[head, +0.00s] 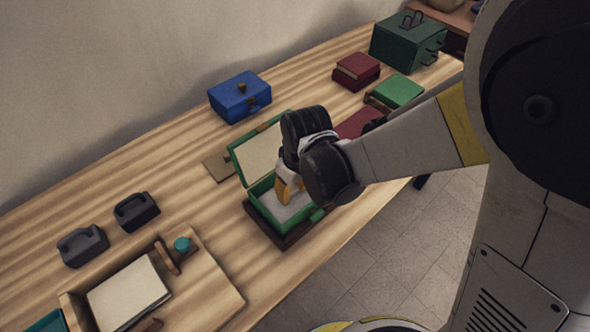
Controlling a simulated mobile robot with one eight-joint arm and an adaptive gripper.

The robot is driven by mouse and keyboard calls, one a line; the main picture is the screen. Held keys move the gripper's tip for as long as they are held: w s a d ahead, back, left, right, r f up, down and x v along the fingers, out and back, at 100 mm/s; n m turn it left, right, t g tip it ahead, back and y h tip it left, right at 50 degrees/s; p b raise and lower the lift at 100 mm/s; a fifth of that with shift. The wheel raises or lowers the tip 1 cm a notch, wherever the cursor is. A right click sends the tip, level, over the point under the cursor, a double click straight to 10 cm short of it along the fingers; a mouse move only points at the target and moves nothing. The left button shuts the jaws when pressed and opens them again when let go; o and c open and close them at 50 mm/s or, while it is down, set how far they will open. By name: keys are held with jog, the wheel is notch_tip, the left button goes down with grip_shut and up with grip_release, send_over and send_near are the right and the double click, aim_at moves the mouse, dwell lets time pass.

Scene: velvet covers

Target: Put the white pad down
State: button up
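My gripper (289,191) points down into an open green box (266,219) near the middle of the table. Its orange finger is low inside the box, at or just above a pale whitish-grey surface (291,210). I cannot tell whether this surface is a pad or the box's lining, or whether the gripper holds it. The box's lid (237,163) stands open behind, with a cream inside. A flat off-white pad (128,295) lies in a shallow wooden tray (72,308) at the lower left, apart from my gripper. My wrist hides part of the green box.
A blue box (240,97) stands behind the green box. Two dark iron-like blocks (83,246) (136,211) sit at left. Dark red boxes (357,67), a small green box (400,90) and a dark green chest (407,46) stand at the far right. Table is clear between blocks and blue box.

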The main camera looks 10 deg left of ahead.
aim_at(297, 200)
jog(key=o, duration=1.1)
jog(key=shift+r, duration=0.1)
notch_tip(297, 200, up, 12)
jog(key=s+d+p, duration=0.1)
jog(key=p, duration=0.4)
jog(key=s+d+r+m+t, duration=0.1)
jog(key=d+r+m+t, duration=0.1)
jog(key=d, duration=0.6)
jog(key=s+d+r+m+t+h, duration=0.1)
jog(key=d+r+m, duration=0.3)
jog(key=d, duration=0.4)
jog(key=s+d+r+m+t, duration=0.2)
jog(key=d+r+m+t, duration=0.1)
jog(key=d, duration=0.5)
notch_tip(297, 200, up, 2)
jog(key=shift+s+d+r+m, duration=0.1)
jog(key=shift+s+d+m, duration=0.2)
jog(key=shift+m, duration=0.2)
